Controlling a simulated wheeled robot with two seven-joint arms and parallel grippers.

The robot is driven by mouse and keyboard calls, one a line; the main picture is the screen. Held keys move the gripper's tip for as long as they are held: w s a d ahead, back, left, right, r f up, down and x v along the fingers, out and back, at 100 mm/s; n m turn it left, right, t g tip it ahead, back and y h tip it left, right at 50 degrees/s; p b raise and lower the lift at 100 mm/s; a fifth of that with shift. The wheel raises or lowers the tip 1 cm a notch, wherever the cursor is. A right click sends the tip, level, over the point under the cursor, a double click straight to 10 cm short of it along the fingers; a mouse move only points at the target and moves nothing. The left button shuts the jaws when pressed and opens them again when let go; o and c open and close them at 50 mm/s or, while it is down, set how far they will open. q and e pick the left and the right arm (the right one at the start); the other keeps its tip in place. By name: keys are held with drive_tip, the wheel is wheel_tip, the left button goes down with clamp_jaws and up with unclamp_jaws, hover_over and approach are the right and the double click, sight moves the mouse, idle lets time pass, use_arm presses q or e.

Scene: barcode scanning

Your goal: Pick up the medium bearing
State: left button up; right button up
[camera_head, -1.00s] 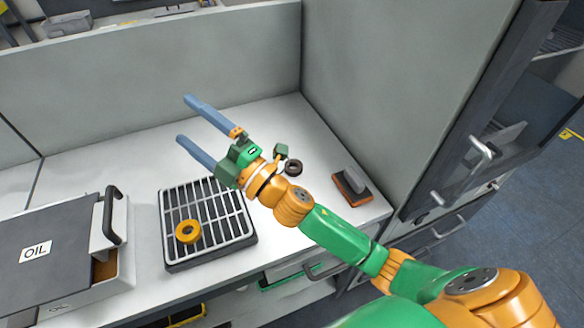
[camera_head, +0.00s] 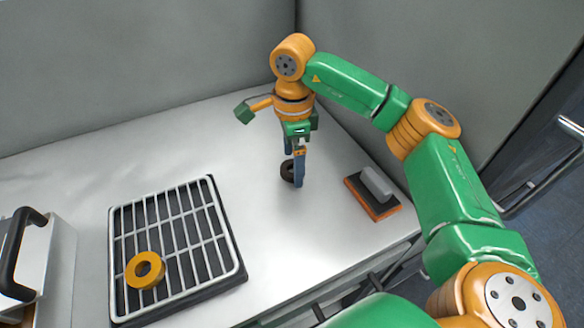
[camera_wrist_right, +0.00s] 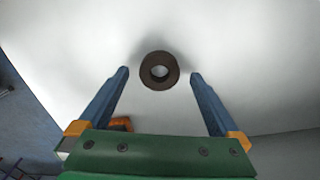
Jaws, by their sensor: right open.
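A dark brown ring-shaped bearing (camera_head: 287,171) lies on the white worktop, partly hidden behind my right gripper in the head view. In the right wrist view the bearing (camera_wrist_right: 159,71) shows its centre hole, just beyond and between the two blue fingertips. My right gripper (camera_head: 298,180) points down at the bearing; its fingers (camera_wrist_right: 160,73) are open, with nothing held. A yellow ring (camera_head: 145,270), possibly another bearing, lies on the grated tray. My left gripper is not in view.
The black tray with a metal grate (camera_head: 228,235) is at the left front. An orange-based block with a grey handle (camera_head: 372,193) is right of the gripper. A box with a black handle (camera_head: 40,260) is at far left. Grey walls stand behind and right.

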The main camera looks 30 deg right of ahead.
drive_tip(key=shift+f, duration=0.55)
clamp_jaws()
drive_tip(key=shift+r, duration=0.15)
